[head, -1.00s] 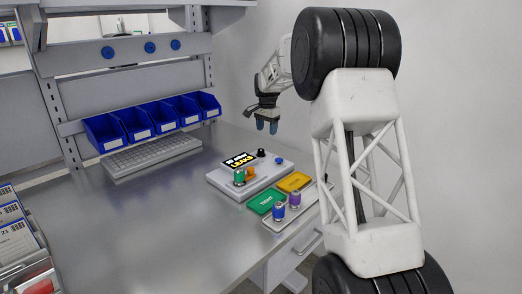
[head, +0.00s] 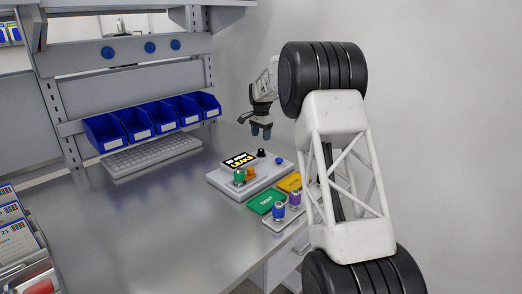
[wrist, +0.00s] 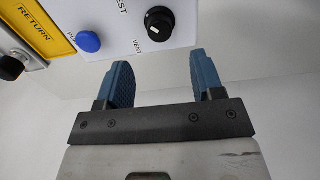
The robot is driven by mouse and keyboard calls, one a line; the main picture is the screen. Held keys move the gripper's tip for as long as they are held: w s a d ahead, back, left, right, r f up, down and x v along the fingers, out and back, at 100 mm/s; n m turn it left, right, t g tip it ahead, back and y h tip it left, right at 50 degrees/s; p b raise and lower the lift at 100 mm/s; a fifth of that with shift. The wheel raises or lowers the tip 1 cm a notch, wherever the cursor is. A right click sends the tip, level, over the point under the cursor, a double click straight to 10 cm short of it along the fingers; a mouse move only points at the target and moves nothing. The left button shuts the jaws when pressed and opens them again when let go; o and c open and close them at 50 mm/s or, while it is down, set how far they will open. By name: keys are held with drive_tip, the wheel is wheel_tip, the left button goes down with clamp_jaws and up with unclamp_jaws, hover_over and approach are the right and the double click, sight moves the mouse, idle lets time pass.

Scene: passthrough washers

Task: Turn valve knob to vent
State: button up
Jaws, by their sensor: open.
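The valve knob (wrist: 160,23) is black with a white pointer mark, on a light panel with the word VENT beside it in the wrist view. The pointer is toward the lower left, near VENT, though the exact setting is hard to tell. The knob also shows in the head view (head: 262,153) on the grey test unit (head: 225,182). My gripper (wrist: 157,82) has two blue fingers, open and empty. The knob lies beyond the fingertips, between their lines, and is not touched. In the head view my gripper (head: 261,135) hangs above and behind the unit.
A blue button (wrist: 88,41) is left of the knob. The unit bears a screen reading LEAKS (head: 240,160), a green part (head: 239,176) and an orange part (head: 251,173). Green (head: 266,202) and yellow (head: 289,182) trays lie in front. Blue bins (head: 150,122) and a keyboard (head: 150,154) are left.

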sight(261, 149)
drive_tip(key=shift+f, duration=3.8)
drive_tip(key=shift+c, duration=0.2)
drive_tip(key=c, duration=0.9)
